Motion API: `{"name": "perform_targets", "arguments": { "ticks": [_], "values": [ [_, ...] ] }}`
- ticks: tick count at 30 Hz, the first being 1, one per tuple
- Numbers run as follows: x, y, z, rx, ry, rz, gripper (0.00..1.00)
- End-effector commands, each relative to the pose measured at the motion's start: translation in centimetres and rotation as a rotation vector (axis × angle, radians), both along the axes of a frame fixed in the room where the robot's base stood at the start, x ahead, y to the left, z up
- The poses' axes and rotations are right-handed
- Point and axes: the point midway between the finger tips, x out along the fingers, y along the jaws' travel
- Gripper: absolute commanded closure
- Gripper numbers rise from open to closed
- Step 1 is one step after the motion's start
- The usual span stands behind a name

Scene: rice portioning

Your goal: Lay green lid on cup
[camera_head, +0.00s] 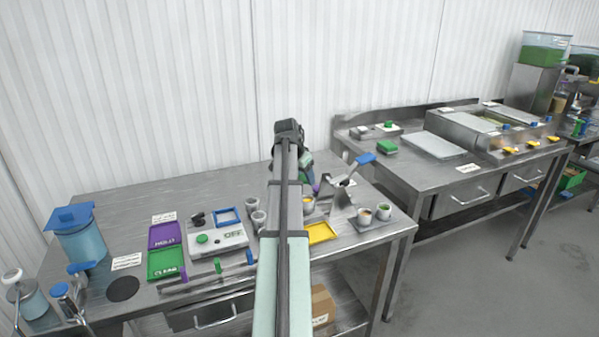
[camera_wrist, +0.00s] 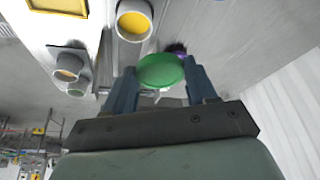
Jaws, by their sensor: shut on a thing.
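My gripper (camera_wrist: 160,82) is shut on a round green lid (camera_wrist: 160,68), held between its two fingers in the wrist view. A white cup with yellow contents (camera_wrist: 134,18) stands apart from the lid, just beyond it. This cup shows partly beside my arm in the head view (camera_head: 308,205). Two more filled cups stand on a small grey tray: one with orange contents (camera_head: 364,216) and one with green contents (camera_head: 384,211). Two grey-white cups (camera_head: 258,220) (camera_head: 252,204) stand left of my arm. My arm hides part of the table and most of the gripper in the head view.
A yellow tray (camera_head: 321,232) lies near the front edge. A blue-handled tool (camera_head: 356,166) rises from a metal holder right of my arm. Purple (camera_head: 165,235) and green (camera_head: 166,262) trays, a scale (camera_head: 216,241) and a blue-lidded container (camera_head: 80,240) occupy the left. The back left table is clear.

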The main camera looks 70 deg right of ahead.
Motion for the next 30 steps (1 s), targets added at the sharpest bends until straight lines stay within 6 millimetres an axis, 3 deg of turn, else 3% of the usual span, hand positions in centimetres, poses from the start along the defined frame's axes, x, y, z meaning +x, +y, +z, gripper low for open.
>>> {"name": "perform_targets", "arguments": {
  "ticks": [1,5,30],
  "values": [
    [-1.0,1.4,0.0,0.0,0.0,-0.001,0.71],
    [-1.9,2.7,0.1,0.0,0.001,0.0,0.71],
    [-1.9,2.6,-4.1,0.0,0.001,0.0,0.71]
  ]
}}
